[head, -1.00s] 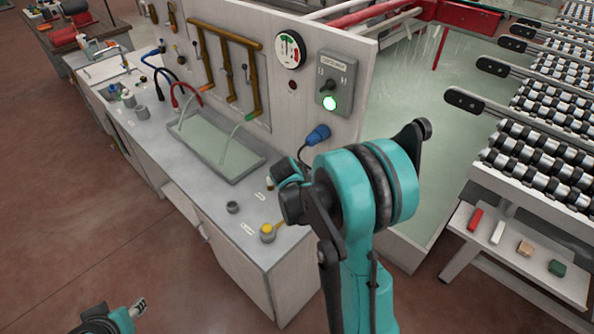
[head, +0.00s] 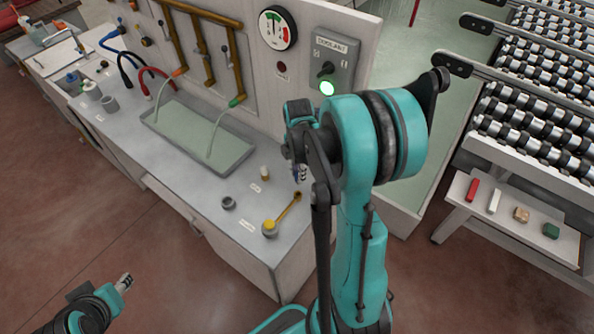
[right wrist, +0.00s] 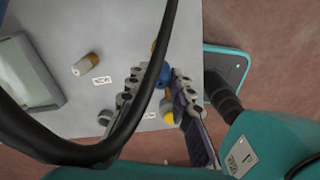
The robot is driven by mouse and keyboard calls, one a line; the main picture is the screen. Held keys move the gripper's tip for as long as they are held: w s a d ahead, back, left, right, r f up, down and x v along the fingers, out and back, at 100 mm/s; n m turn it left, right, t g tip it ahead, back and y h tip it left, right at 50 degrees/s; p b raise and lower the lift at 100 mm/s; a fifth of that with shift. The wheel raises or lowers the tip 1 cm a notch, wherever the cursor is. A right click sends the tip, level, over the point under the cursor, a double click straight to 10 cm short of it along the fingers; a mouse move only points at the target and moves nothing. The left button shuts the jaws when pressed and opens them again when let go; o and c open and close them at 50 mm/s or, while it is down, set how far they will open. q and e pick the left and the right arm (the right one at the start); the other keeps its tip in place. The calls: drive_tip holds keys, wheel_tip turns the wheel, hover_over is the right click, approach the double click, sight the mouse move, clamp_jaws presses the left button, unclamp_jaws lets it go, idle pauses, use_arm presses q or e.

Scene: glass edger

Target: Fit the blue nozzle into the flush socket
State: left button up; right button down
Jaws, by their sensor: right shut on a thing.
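My right gripper (right wrist: 165,88) is shut on the blue nozzle (right wrist: 163,75), held above the worktop in the right wrist view. In the head view this gripper (head: 300,172) is small and partly behind my arm, over the worktop's right end. I cannot tell which is the flush socket. My left gripper (head: 125,282) is off the worktop's front, its jaws unclear.
A shallow water tray (head: 190,140) lies behind left. The back panel carries a gauge (head: 277,28) and a switch box (head: 333,62). A roller machine (head: 540,120) is at right.

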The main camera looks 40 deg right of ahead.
drive_tip(key=shift+w+r, duration=0.15)
wheel_tip(320, 180, down, 2)
drive_tip(key=shift+b, duration=0.9)
wheel_tip(320, 180, down, 4)
drive_tip(key=b, duration=0.3)
drive_tip(key=shift+b, duration=0.5)
idle(0.5)
drive_tip(key=shift+f+b, duration=1.45)
drive_tip(key=shift+f, duration=0.15)
drive_tip(key=c, duration=1.3)
unclamp_jaws()
drive_tip(key=shift+r, duration=0.1)
